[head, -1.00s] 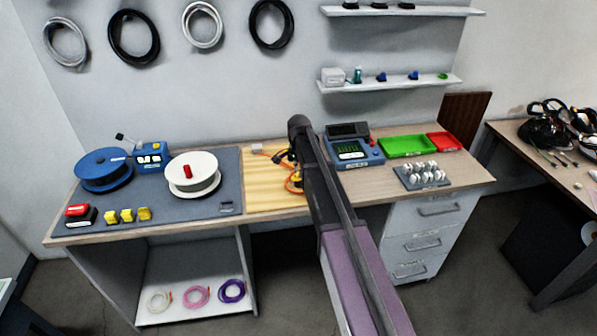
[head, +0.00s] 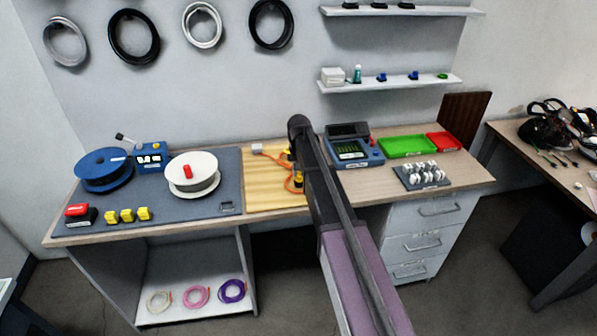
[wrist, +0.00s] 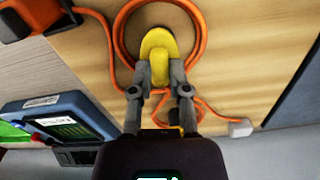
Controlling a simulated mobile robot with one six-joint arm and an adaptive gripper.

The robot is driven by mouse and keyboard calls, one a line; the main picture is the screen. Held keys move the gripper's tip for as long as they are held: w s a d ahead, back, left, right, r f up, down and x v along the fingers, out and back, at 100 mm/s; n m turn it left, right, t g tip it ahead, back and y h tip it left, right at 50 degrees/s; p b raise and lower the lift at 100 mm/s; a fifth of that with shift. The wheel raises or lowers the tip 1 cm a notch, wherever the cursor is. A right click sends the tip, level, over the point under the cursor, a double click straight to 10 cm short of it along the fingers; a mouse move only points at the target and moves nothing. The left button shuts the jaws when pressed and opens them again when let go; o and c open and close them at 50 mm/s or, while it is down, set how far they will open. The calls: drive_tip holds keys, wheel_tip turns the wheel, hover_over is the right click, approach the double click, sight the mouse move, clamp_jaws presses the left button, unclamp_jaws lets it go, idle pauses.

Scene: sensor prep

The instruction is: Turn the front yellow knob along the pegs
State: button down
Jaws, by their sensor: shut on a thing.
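The front yellow knob (wrist: 158,55) stands inside a loop of orange cable (wrist: 205,45) on the light wooden board (wrist: 255,60). My gripper (wrist: 158,75) is shut on it, with one finger on each side of its raised grip. A second bit of yellow (wrist: 176,131) shows behind the fingers and is mostly hidden. In the head view my arm covers most of the board's right part. Only a small patch of yellow shows beside the arm there. I cannot make out the pegs clearly.
The orange cable runs to a white plug (head: 256,148). A blue meter (head: 352,150) stands right of the board, with green (head: 405,147) and red (head: 444,142) trays beyond. The white spool (head: 195,178) stands left on the dark mat (head: 195,207). An orange-black object (wrist: 30,18) is close to the knob.

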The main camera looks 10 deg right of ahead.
drive_tip(key=shift+s+n, duration=0.1)
drive_tip(key=shift+n, duration=0.9)
drive_tip(key=c, duration=0.6)
unclamp_jaws()
drive_tip(key=shift+m, duration=0.3)
